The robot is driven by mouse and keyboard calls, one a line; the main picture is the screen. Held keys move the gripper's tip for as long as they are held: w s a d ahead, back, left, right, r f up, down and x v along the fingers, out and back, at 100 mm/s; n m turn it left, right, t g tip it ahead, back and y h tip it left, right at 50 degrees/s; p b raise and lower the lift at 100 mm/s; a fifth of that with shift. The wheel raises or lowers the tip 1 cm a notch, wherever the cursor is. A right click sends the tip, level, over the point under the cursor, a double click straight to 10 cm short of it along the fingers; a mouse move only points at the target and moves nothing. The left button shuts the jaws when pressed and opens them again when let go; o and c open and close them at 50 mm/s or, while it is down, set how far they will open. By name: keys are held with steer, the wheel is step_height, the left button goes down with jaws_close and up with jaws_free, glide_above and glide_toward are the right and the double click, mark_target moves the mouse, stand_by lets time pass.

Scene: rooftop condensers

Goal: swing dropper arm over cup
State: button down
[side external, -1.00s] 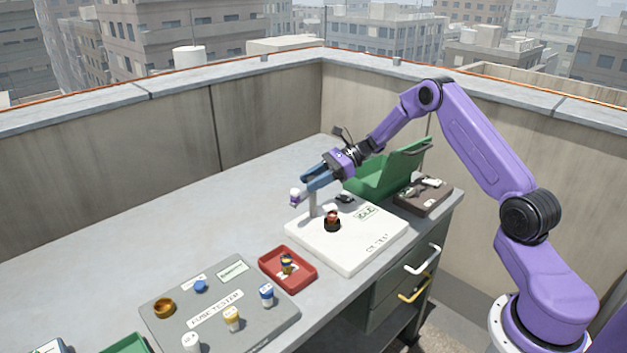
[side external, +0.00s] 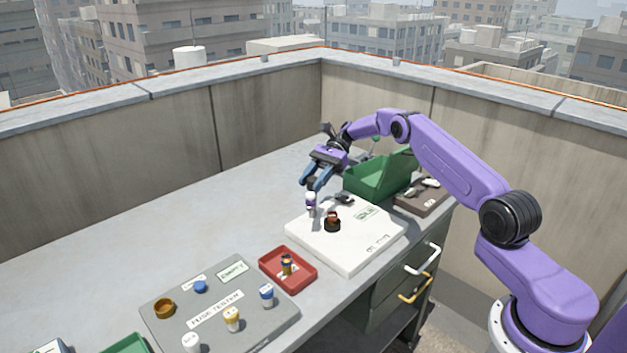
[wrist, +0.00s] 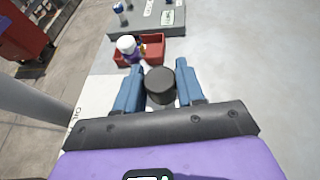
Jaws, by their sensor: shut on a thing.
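My gripper (side external: 312,186) is above the left corner of the white board (side external: 362,253), fingers pointing down. In the wrist view my gripper (wrist: 160,86) is shut on a dark round knob (wrist: 161,82). The white and purple dropper (side external: 310,203) hangs upright just below the fingers; it also shows in the wrist view (wrist: 128,46), up and left of the knob. The dark cup (side external: 332,225) with something red at its top stands on the board, right of and below the dropper in the picture. The dropper is not over it. My gripper hides the post and arm.
A red tray (side external: 271,271) with a small part in it lies in front of the board. A grey fuse tester plate (side external: 262,325) with several parts is further left. A green bin (side external: 375,180) and a brown tray (side external: 410,205) stand behind. The table's left back is clear.

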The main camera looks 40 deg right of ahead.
steer(key=shift+n, duration=0.3)
stand_by(0.4)
steer(key=c, duration=0.7)
jaws_free()
steer(key=shift+c, duration=0.2)
step_height(320, 180, up, 8)
steer(key=d, duration=0.2)
steer(key=shift+w+d, duration=0.25)
steer(key=shift+d, duration=0.05)
steer(key=shift+r, duration=0.1)
